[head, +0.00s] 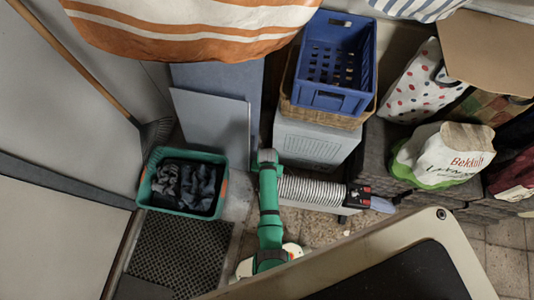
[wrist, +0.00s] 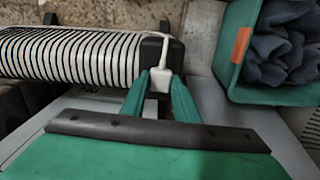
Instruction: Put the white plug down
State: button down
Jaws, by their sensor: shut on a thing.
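The white plug (wrist: 160,80) shows in the wrist view at the tips of my green fingers. My gripper (wrist: 161,84) is shut on it, with one finger on each side. A white cord (wrist: 165,50) runs up from the plug, beside the black end (wrist: 152,54) of a white ribbed cylinder (wrist: 70,55). I cannot tell whether the plug touches that end or what lies under it. In the head view the ribbed cylinder (head: 312,190) lies just right of my green arm. My fingertips and the plug cannot be made out there.
A green bin (head: 153,181) with dark cloths stands left of my arm; it is at upper right in the wrist view (wrist: 229,68). A grey box (head: 315,145) carrying a blue crate (head: 330,101) stands behind. Grey panels (head: 212,125) lean behind the arm. A dark mat (head: 180,250) lies at left.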

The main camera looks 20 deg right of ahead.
jog(key=shift+f, duration=0.4)
jog(key=c, duration=1.4)
grip_release()
